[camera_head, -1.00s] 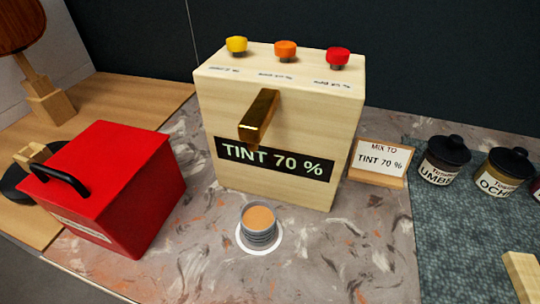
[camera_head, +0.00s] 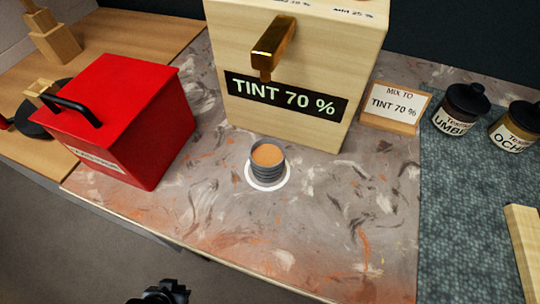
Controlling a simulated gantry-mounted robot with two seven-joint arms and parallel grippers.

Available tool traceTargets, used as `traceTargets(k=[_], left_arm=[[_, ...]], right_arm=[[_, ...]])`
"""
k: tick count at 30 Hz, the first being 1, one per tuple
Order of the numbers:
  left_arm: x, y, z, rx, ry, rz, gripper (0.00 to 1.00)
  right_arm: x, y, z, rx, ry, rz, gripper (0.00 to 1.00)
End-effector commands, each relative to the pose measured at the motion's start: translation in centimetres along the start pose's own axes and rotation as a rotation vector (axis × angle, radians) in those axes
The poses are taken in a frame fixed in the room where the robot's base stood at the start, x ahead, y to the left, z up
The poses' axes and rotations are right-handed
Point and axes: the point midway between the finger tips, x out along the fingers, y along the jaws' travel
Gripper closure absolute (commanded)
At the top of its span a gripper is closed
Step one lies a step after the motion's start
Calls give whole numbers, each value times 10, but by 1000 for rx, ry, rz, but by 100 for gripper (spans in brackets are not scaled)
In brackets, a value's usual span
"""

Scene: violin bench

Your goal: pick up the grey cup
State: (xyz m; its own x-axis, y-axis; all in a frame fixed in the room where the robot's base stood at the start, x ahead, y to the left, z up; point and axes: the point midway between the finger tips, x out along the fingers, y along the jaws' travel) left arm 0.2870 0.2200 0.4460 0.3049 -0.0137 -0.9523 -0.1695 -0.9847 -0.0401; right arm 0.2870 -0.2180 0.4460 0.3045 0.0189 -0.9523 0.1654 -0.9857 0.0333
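The grey cup (camera_head: 267,165) stands upright on a white ring (camera_head: 282,183) on the marbled bench top. It has ridged sides and holds an orange-tan liquid. It is in front of the wooden dispenser box (camera_head: 292,58), below the brass spout (camera_head: 273,47) and a little nearer to me. A dark part of what looks like my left gripper (camera_head: 163,292) shows at the bottom edge, left of the middle. It is well apart from the cup, on the near side of the bench edge. Its fingers cannot be made out. My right gripper is not in view.
A red box (camera_head: 128,115) with a black handle stands left of the cup. A small sign (camera_head: 396,105) and dark-lidded jars (camera_head: 460,108) stand to the right. A pale wooden block (camera_head: 524,245) is at the right edge. The bench in front of the cup is clear.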

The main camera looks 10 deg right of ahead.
Motion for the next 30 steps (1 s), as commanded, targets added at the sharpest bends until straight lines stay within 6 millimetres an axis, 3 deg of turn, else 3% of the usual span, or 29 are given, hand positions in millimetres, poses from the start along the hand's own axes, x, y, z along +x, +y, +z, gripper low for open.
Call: traceTargets(k=[13,26,30], left_arm=[[0,2,-1,-8,2,6,98],[0,3,-1,-12,3,9,33],[0,2,-1,-9,3,7,29]], right_arm=[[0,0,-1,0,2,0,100],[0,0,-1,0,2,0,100],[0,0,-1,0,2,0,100]])
